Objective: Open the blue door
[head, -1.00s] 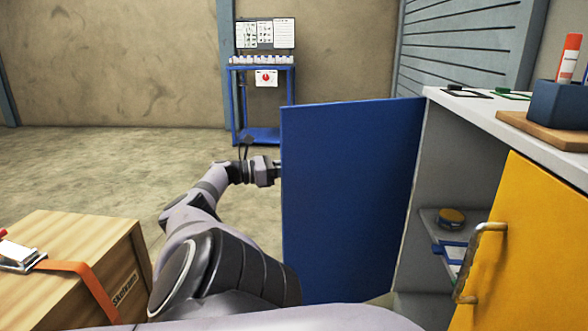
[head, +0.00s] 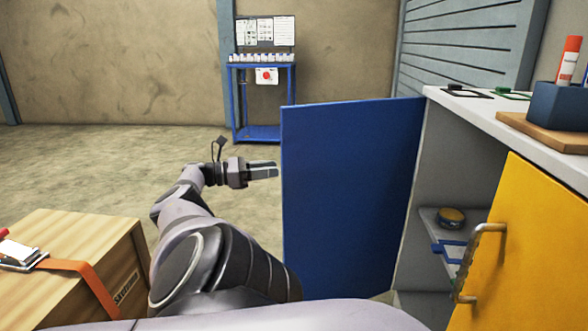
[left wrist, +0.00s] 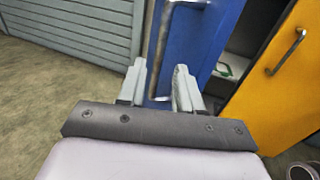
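The blue door (head: 350,200) stands swung out from the cabinet, and the shelf (head: 436,217) inside shows past it. In the left wrist view the blue door (left wrist: 200,45) has a metal handle, seen in part near and between the fingers. My left gripper (head: 277,171) is just left of the door's free edge, with its fingers pointing toward it. In the left wrist view its fingers (left wrist: 161,68) are apart with nothing held between them. My right gripper is not in view.
The yellow door (head: 525,250) with its metal handle is on the right. A wooden crate (head: 70,260) with an orange strap stands at the lower left. A blue trolley (head: 258,133) is by the far wall.

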